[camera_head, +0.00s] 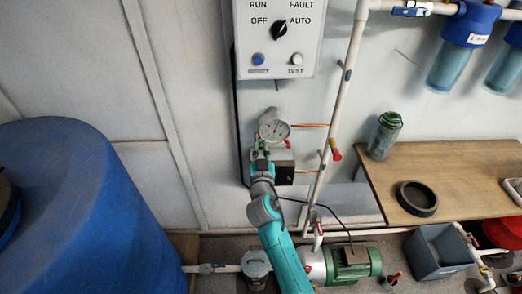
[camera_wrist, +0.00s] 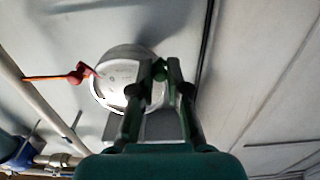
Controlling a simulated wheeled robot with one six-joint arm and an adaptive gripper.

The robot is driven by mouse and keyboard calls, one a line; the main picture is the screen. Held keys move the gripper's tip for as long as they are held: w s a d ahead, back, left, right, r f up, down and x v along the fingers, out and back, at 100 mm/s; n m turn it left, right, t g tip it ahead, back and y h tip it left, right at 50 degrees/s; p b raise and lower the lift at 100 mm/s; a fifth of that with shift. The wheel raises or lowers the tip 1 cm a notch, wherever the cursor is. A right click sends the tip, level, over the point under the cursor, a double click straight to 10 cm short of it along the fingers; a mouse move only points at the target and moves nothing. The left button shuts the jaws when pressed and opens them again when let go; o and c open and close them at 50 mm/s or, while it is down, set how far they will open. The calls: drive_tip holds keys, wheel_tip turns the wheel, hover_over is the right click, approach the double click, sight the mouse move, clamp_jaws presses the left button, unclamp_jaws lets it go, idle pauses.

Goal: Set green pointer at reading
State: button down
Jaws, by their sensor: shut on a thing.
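The round pressure gauge (camera_head: 273,125), with a white dial, is mounted on the wall below the control box. In the wrist view its pale face (camera_wrist: 115,84) is partly hidden behind my fingers. My gripper (camera_head: 260,148) is at the gauge's lower left edge in the head view. In the wrist view my gripper (camera_wrist: 160,68) is closed on a small dark green piece, apparently the green pointer (camera_wrist: 159,71), at the dial's side. The needle and the exact reading are too small to tell.
A control box (camera_head: 279,35) with a selector knob hangs above the gauge. A white pipe (camera_head: 341,95) with a red-handled valve (camera_head: 335,150) runs to the right. A blue tank (camera_head: 90,215) stands left. A wooden bench (camera_head: 455,165) holds a green bottle (camera_head: 384,136) and a black ring (camera_head: 417,198).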

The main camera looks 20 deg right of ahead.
drive_tip(key=shift+r, duration=0.1)
wheel_tip(320, 180, up, 7)
drive_tip(key=a+m, duration=0.1)
drive_tip(key=m, duration=1.2)
drive_tip(key=shift+w+a+m, duration=0.15)
drive_tip(key=shift+m, duration=0.25)
drive_tip(key=c, duration=1.1)
unclamp_jaws()
drive_tip(key=shift+c, duration=0.2)
drive_tip(key=v, duration=1.2)
